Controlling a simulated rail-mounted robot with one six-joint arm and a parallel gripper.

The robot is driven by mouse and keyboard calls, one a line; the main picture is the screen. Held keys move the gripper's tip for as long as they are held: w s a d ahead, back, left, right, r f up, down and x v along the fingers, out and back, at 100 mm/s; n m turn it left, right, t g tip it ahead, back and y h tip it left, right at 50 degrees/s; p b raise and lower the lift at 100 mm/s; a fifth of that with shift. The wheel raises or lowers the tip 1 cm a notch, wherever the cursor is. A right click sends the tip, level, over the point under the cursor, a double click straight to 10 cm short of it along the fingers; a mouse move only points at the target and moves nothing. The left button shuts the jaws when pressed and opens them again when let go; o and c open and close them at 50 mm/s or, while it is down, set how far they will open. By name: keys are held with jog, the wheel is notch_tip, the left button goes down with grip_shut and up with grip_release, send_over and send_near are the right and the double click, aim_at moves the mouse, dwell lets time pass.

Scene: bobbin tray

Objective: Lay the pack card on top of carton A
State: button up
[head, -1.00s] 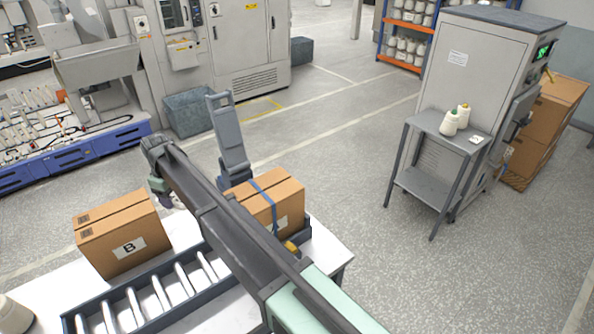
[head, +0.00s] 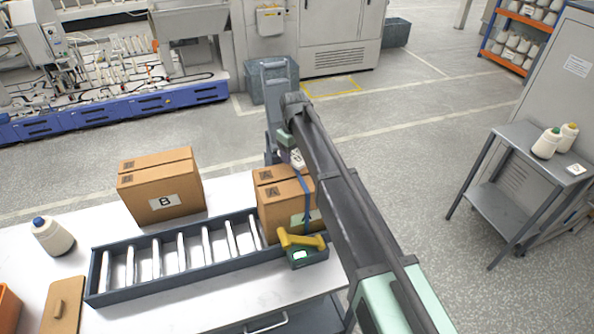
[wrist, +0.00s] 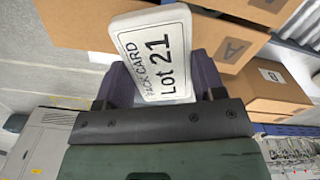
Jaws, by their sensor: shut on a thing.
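My gripper (head: 291,150) is shut on the pack card (wrist: 157,55), a white card reading "PACK CARD Lot 21" in the wrist view. The card's pale face also shows small in the head view (head: 297,160). The gripper is at the far side of carton A (head: 272,205), near its top. Carton A is brown with a blue strap and stands at the right end of the roller track. In the wrist view carton A's brown top (wrist: 80,22) lies behind the card. I cannot tell whether the card touches it.
Carton B (head: 160,188) stands on the white table left of carton A. A yellow scanner (head: 302,241) sits right in front of carton A. The roller track (head: 180,286) runs along the table. A blue-tipped cone (head: 52,236) and a brown clipboard (head: 60,310) are at left.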

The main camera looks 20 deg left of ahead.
aim_at(295, 155)
notch_tip(295, 155, down, 4)
jog(key=b, duration=0.3)
jog(key=shift+d+r+b, duration=0.1)
jog(key=shift+b, duration=0.25)
jog(key=shift+f, duration=0.3)
jog(key=shift+r, duration=0.35)
jog(key=shift+c, duration=0.3)
jog(key=shift+f, duration=0.3)
jog(key=o, duration=1)
jog(key=shift+r, duration=0.1)
